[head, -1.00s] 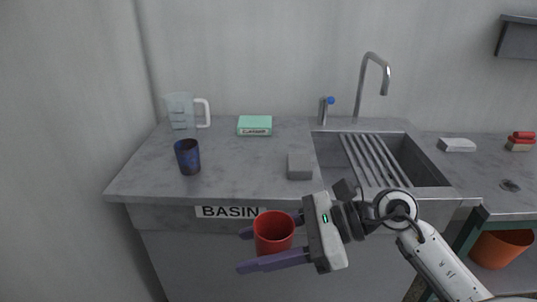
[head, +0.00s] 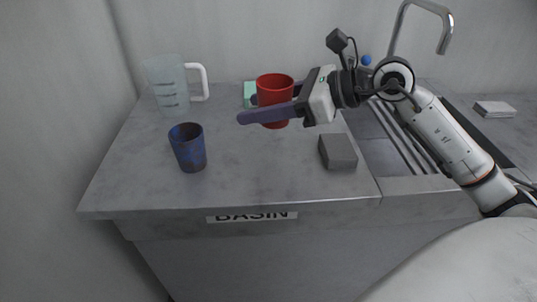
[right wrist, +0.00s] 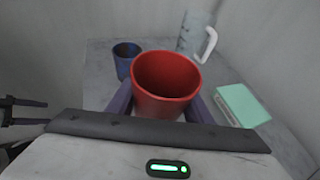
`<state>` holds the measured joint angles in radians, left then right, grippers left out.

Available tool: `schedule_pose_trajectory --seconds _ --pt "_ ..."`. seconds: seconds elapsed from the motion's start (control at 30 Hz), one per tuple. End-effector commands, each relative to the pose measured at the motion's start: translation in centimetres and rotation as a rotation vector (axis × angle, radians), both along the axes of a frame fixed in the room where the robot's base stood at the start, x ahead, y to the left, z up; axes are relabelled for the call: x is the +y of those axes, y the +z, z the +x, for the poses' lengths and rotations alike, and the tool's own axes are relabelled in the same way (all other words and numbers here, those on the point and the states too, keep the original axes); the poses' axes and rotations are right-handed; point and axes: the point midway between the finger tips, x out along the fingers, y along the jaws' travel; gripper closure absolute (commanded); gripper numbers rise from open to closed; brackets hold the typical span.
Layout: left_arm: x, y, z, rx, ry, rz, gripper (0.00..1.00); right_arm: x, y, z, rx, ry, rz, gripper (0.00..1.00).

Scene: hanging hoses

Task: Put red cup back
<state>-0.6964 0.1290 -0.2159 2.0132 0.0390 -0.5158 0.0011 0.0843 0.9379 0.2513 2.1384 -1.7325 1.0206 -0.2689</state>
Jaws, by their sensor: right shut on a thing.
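The red cup (head: 275,88) is upright between the purple fingers of my right gripper (head: 272,108), over the counter. The right gripper is shut on it. In the right wrist view the red cup (right wrist: 167,80) shows its open, empty-looking top between the two fingers (right wrist: 160,105). I cannot tell whether the cup's bottom touches the counter. My left gripper is not clearly in the head view; a dark gripper-like part (right wrist: 22,112) shows at the left edge of the right wrist view, its state unclear.
A blue cup (head: 188,148) stands left of the red cup. A measuring jug (head: 168,85) is at the back left. A green box (head: 249,93) is partly hidden behind the red cup. A grey block (head: 338,152) lies by the sink (head: 385,160). The front counter is clear.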

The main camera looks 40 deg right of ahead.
Motion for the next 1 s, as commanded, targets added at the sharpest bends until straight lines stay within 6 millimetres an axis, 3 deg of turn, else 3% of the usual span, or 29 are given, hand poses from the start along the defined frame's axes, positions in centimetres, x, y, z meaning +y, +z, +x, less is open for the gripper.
schedule_pose_trajectory --seconds 0.2,0.43,0.6,1.0 --pt "-0.1 -0.2 0.1 -0.002 0.001 -0.003 0.31 0.1 -4.2 -0.1 0.006 -0.001 0.006 0.86" --pt "-0.1 -0.4 0.1 -0.002 0.001 -0.004 0.31 0.1 -6.1 0.0 0.004 -0.001 0.005 0.86" --pt "-0.1 -0.6 0.2 -0.004 0.001 -0.005 0.31 0.1 -8.5 -0.1 0.005 0.000 0.005 0.86" --pt "0.0 -0.7 0.6 -0.012 0.001 -0.004 0.31 0.1 -9.4 -0.1 0.002 0.001 0.001 0.86"
